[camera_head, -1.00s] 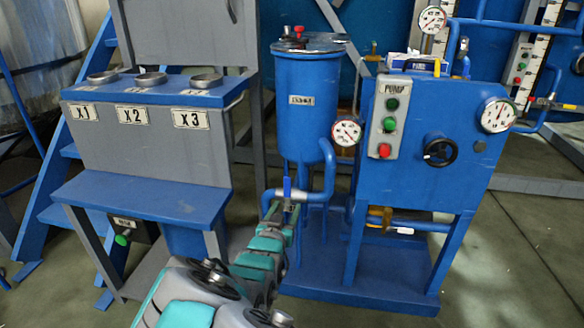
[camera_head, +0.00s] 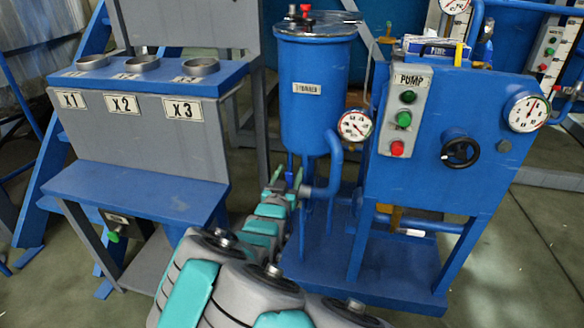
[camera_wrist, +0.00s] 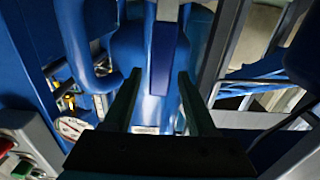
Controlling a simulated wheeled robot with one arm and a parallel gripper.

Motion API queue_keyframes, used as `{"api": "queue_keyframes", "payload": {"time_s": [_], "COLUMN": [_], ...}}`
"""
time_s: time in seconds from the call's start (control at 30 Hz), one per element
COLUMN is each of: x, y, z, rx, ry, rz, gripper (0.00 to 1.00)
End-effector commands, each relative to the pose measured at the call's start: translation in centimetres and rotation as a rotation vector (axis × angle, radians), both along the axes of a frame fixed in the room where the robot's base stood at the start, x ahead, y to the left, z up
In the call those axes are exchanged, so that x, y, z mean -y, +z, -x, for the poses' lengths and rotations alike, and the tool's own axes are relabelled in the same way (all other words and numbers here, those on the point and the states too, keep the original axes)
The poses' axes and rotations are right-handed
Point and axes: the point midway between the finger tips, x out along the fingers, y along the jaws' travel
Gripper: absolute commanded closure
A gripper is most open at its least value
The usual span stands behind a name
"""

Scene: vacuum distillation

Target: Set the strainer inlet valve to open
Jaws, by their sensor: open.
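The blue strainer (camera_head: 315,100) is a tall cylinder with a name plate, left of the pump panel. Its inlet valve has a narrow blue lever (camera_head: 290,163), standing upright, crosswise to the short pipe (camera_head: 322,191) at the strainer's lower left. My gripper (camera_head: 287,177) is at this valve, its green fingers spread to either side of the lever. In the wrist view the dark-blue lever (camera_wrist: 164,50) lies between the open fingertips of my gripper (camera_wrist: 160,73), with a gap on both sides. The valve body is mostly hidden by my gripper in the head view.
The pump panel (camera_head: 455,160) with buttons, a black handwheel (camera_head: 460,151) and a gauge (camera_head: 526,112) stands right of the strainer. Another gauge (camera_head: 355,125) sits between them. A grey-blue bench (camera_head: 140,135) marked X1 to X3 stands left. Floor is clear at lower right.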

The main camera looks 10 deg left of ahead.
Motion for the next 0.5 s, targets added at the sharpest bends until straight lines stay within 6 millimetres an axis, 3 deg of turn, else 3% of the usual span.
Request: {"api": "queue_keyframes", "payload": {"time_s": [0.2,0.5], "x": [0.2,0.1], "y": [-0.1,-0.1], "z": [-1.9,-2.5], "rx": [-0.002,-0.001], "ry": [-0.004,-0.001], "rz": [0.002,0.001], "gripper": [0.43,0.43]}}
